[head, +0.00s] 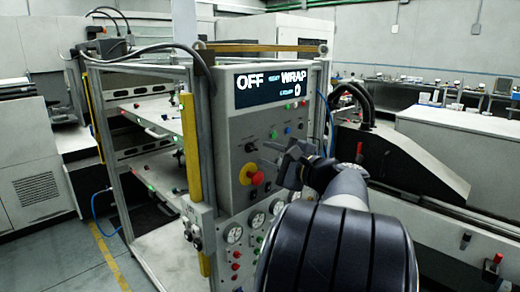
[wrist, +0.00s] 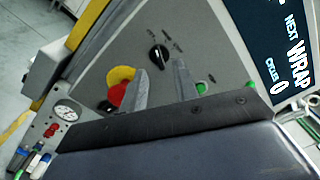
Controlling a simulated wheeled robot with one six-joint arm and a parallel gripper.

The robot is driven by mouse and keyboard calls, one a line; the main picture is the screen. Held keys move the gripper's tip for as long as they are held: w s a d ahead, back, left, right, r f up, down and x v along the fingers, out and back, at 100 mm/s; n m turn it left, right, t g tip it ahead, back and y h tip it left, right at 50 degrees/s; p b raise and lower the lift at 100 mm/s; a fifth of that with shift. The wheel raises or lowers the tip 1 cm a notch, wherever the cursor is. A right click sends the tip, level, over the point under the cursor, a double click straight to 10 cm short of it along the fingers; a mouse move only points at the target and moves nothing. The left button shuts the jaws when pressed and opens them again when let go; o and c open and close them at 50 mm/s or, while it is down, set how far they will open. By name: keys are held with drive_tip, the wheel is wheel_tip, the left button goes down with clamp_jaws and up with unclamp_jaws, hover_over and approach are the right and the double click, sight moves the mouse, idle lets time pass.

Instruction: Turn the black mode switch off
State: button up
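The black mode switch (wrist: 159,56) is a round knob with a pale pointer line on the grey panel. Small labels beside it are too small to read. It also shows in the head view (head: 250,147), left of my gripper. My gripper (head: 272,154) is in front of the panel. In the wrist view my gripper's two grey fingers (wrist: 159,88) are apart with nothing between them. The switch shows just beyond the gap, and the fingers appear clear of it. The panel display (head: 270,86) reads OFF, WRAP and 0.
A red mushroom button on a yellow base (head: 250,175) sits below the switch, close to the left finger in the wrist view. A green button (wrist: 201,88) is near the right finger. Gauges (head: 233,233) line the lower panel. A yellow post (head: 191,148) stands at the panel's left edge.

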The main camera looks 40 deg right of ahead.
sight(251, 148)
drive_tip(key=shift+w+a, duration=0.15)
drive_tip(key=shift+w, duration=1.6)
drive_tip(key=shift+c, duration=0.4)
clamp_jaws()
